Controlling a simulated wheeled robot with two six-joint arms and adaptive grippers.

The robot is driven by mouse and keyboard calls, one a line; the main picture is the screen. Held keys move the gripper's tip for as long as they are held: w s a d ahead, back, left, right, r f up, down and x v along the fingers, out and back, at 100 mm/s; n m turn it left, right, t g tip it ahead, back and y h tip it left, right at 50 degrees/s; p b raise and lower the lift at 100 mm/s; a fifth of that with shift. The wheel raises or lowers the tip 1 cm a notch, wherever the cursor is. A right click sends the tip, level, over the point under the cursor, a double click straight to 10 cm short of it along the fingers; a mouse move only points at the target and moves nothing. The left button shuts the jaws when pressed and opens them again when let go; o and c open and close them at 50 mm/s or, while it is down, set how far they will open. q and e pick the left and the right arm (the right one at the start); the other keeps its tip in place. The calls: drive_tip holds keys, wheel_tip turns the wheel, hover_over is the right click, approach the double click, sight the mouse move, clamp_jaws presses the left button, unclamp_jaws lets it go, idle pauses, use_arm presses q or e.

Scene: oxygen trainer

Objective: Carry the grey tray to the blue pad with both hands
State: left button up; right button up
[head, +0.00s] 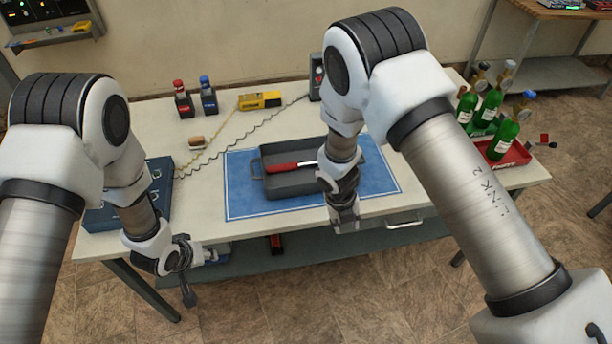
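The grey tray (283,188) lies on the blue pad (240,205) on the table. A tool with a red handle (285,168) lies in the tray. My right gripper (344,222) hangs over the pad at the tray's right end, and my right arm hides that end. I cannot tell whether its fingers are open or apart from the tray. My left gripper (203,275) is at the table's front edge, left of the pad and clear of the tray. Its fingers are spread and hold nothing.
A dark blue box (160,197) stands on the left, partly behind my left arm. Green bottles (504,136) and a red tray (513,156) stand on the right.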

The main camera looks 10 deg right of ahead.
wheel_tip(320, 180, up, 10)
drive_tip(key=a, duration=0.1)
drive_tip(key=shift+w+a, duration=0.25)
drive_tip(key=shift+w, duration=0.15)
